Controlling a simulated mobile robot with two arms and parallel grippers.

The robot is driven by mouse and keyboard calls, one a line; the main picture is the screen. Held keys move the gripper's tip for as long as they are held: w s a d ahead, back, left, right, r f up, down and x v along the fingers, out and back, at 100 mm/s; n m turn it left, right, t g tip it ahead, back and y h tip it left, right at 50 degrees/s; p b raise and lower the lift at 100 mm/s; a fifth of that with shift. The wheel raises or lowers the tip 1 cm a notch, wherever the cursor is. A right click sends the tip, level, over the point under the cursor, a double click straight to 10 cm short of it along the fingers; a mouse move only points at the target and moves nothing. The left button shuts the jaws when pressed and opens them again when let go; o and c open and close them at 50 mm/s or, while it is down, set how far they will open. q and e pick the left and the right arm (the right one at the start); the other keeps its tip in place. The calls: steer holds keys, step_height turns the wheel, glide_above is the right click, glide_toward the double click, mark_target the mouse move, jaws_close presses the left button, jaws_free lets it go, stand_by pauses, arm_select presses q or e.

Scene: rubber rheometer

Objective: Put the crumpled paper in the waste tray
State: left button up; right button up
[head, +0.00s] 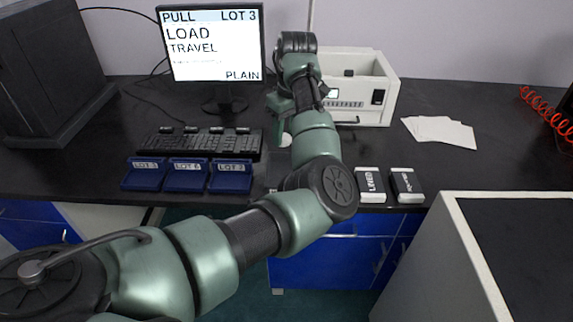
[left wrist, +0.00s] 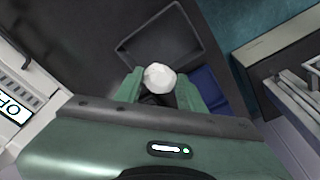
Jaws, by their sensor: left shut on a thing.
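The crumpled paper (left wrist: 160,77) is a small white ball between the two green fingers of my left gripper (left wrist: 158,84) in the left wrist view. The gripper is shut on it. In the head view a bit of the white paper (head: 285,140) shows below my left gripper (head: 283,116), partly hidden by my arm. A dark, shallow, rectangular tray (left wrist: 186,27), which looks like the waste tray, lies just beyond the paper in the left wrist view. In the head view my arm mostly hides that spot. My right gripper is not in view.
Blue lot trays (head: 187,178) stand at the desk's front edge, with a keyboard (head: 205,142) and monitor (head: 213,55) behind. A white instrument (head: 378,100) stands behind my arm. Two labelled blocks (head: 405,185) and paper sheets (head: 440,130) lie to the right.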

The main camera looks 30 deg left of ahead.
mark_target(286, 145)
arm_select(q)
steer(key=f, duration=0.4)
steer(key=shift+w+f, duration=0.2)
step_height(286, 145, down, 6)
steer(key=shift+f, duration=0.65)
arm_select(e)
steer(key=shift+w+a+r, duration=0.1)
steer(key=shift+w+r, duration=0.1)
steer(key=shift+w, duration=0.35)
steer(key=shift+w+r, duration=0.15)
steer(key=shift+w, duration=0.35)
arm_select(q)
steer(key=shift+p, duration=0.3)
steer(key=shift+f, duration=0.15)
steer(key=o, duration=1.3)
steer(key=shift+f, duration=0.1)
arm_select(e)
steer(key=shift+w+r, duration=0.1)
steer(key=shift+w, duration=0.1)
